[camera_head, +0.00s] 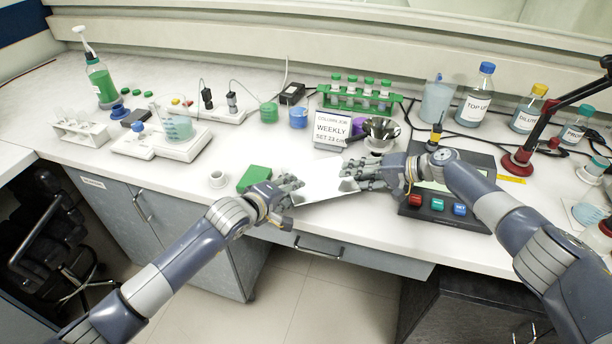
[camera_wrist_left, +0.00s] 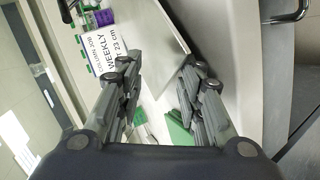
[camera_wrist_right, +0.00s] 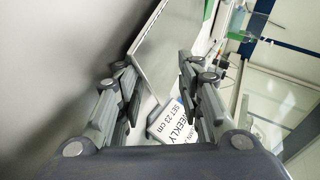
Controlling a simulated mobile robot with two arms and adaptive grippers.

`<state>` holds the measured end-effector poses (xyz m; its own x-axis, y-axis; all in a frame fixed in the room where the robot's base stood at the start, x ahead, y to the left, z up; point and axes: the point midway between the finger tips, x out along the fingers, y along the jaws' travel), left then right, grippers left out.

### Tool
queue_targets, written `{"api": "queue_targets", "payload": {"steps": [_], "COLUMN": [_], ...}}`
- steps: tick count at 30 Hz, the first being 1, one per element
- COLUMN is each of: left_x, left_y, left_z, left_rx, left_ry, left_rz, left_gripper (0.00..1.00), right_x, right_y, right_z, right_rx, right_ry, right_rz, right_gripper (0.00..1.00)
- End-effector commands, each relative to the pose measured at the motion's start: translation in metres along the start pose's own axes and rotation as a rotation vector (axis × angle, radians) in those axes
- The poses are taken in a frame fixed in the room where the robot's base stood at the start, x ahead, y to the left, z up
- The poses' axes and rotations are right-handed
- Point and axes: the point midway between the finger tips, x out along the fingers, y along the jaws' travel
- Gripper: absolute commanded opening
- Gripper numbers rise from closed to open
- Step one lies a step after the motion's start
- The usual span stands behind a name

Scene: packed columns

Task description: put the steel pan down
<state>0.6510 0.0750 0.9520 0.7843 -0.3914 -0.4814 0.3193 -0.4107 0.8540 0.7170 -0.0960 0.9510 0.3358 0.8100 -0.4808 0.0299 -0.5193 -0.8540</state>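The steel pan (camera_head: 325,184) is a flat, pale, shiny rectangular plate, roughly level, at the bench's front edge. It lies between my two hands. My left gripper (camera_head: 288,190) is at its left end and my right gripper (camera_head: 368,175) at its right end, the fingers closed about the ends. In the left wrist view the pan (camera_wrist_left: 160,40) runs away between the fingers; it also shows in the right wrist view (camera_wrist_right: 155,50). Fingers hide parts of its ends. I cannot tell how far its underside is from the bench.
A black balance (camera_head: 446,205) with coloured buttons stands right of the pan. A "WEEKLY" sign (camera_head: 332,130) and a steel bowl (camera_head: 381,132) stand behind it. A green block (camera_head: 254,178) and a small white cup (camera_head: 218,179) sit left. Bare bench shows around (camera_head: 245,145).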

Motion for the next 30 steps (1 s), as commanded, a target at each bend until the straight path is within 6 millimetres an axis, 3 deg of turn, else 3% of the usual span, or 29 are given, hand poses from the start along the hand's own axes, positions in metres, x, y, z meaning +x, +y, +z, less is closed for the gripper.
{"api": "queue_targets", "payload": {"steps": [13, 30], "left_x": [-0.011, -0.107], "left_y": [-0.002, -0.001], "left_z": [-0.003, -0.002], "left_rx": [0.0, 0.001], "left_ry": [0.004, 0.004], "left_rz": [-0.003, -0.003], "left_gripper": [0.36, 0.36], "right_x": [-0.004, -0.004], "right_y": [0.002, 0.003], "right_z": [-0.004, -0.004], "right_rx": [0.005, 0.006], "right_ry": [0.01, 0.011], "right_rz": [0.005, 0.005], "right_gripper": [0.36, 0.36]}}
